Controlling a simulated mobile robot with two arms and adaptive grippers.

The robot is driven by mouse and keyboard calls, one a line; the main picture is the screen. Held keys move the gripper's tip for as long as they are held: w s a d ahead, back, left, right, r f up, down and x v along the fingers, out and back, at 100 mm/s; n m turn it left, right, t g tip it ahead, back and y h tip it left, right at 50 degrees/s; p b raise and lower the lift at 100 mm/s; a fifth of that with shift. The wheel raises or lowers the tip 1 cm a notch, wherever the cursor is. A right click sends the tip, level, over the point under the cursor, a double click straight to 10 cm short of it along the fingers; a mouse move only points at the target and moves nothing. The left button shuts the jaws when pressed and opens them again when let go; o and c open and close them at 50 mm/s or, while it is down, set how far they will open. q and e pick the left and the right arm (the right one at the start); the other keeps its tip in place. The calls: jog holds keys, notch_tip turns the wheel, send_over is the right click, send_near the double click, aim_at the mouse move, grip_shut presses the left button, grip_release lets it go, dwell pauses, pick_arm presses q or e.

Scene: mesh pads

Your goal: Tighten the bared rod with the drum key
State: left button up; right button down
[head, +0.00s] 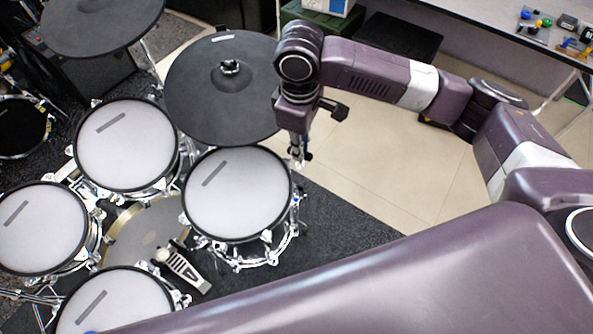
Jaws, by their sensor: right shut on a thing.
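My right gripper (298,150) points down beside the upper right rim of the mesh drum pad (238,193) at the centre. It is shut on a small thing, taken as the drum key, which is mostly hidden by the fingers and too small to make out. Chrome lugs and rods ring this pad. The bared rod cannot be picked out among them; the gripper is close to the pad's right side, and contact cannot be told. My left gripper is not in view.
Other mesh pads (126,145) (42,228) stand to the left, with a black cymbal pad (222,88) behind the gripper. A pedal (181,268) lies below. Tiled floor (395,165) is open to the right. A table (490,22) with small items stands at upper right.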

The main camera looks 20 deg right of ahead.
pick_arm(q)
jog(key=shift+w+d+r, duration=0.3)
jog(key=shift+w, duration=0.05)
pick_arm(e)
jog(key=w+f+n, duration=0.2)
jog(key=f+n, duration=0.6)
jog(key=f, duration=0.1)
jog(key=w+f+n, duration=0.2)
jog(key=f+n, duration=0.5)
jog(key=f, duration=0.3)
jog(key=shift+d+n, duration=0.15)
jog(key=shift+n, duration=0.25)
pick_arm(q)
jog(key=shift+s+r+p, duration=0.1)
jog(key=shift+p, duration=0.25)
pick_arm(e)
jog(key=b, duration=0.4)
send_over(296, 197)
jog(key=shift+s+f, duration=0.1)
jog(key=shift+f, duration=3.35)
jog(key=shift+r, duration=0.1)
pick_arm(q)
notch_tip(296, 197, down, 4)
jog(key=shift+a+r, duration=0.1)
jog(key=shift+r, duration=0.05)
